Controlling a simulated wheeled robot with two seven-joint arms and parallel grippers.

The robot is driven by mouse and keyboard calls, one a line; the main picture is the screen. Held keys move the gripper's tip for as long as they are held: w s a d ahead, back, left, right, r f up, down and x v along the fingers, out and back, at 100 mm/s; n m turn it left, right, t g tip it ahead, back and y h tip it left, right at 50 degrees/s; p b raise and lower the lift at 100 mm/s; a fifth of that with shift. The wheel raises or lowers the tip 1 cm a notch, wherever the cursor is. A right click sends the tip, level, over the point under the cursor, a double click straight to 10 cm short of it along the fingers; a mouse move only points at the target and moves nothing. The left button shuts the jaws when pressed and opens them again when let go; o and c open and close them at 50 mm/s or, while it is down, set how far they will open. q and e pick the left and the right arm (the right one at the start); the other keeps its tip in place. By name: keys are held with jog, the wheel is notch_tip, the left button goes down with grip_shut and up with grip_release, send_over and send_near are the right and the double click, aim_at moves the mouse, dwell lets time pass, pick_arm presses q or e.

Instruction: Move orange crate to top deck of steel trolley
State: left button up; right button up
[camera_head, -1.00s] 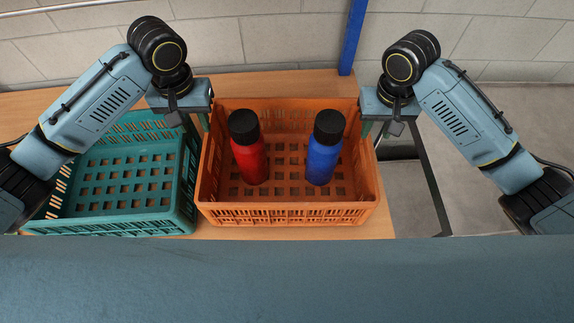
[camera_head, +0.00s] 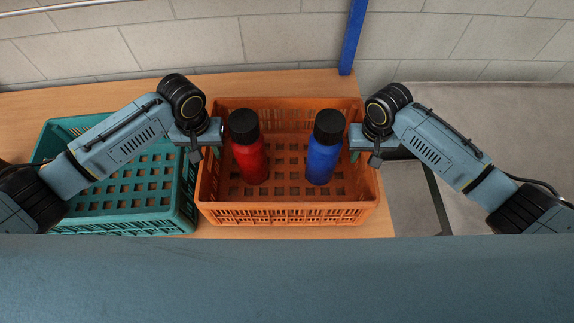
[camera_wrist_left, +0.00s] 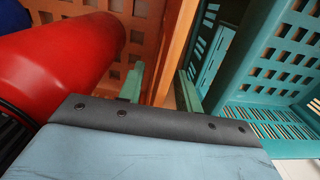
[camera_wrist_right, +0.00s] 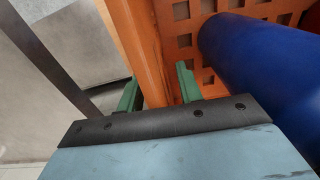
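The orange crate (camera_head: 290,214) sits on the wooden table, holding a red bottle (camera_head: 250,165) and a blue bottle (camera_head: 322,165), both upright with black caps. My left gripper (camera_head: 206,152) is at the crate's left wall. In the left wrist view its green fingers are apart, with the orange wall (camera_wrist_left: 172,50) between them. My right gripper (camera_head: 366,157) is at the right wall; its fingers (camera_wrist_right: 157,90) are also apart on either side of that wall. I see no clear finger contact. No trolley deck is identifiable.
A teal crate (camera_head: 120,222) stands close on the left of the orange crate. The wooden table (camera_head: 290,82) ends just right of the orange crate. Beyond are grey floor and a dark metal bar (camera_head: 437,200). A blue post (camera_head: 352,38) stands behind.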

pick_arm(q)
jog(key=shift+c, duration=0.3)
pick_arm(e)
jog(key=shift+c, duration=0.2)
pick_arm(q)
grip_shut()
pick_arm(e)
grip_shut()
pick_arm(q)
jog(key=shift+w+d+r, duration=0.1)
jog(key=shift+r, duration=0.05)
pick_arm(e)
jog(key=shift+w+r, duration=0.1)
jog(key=shift+r, duration=0.05)
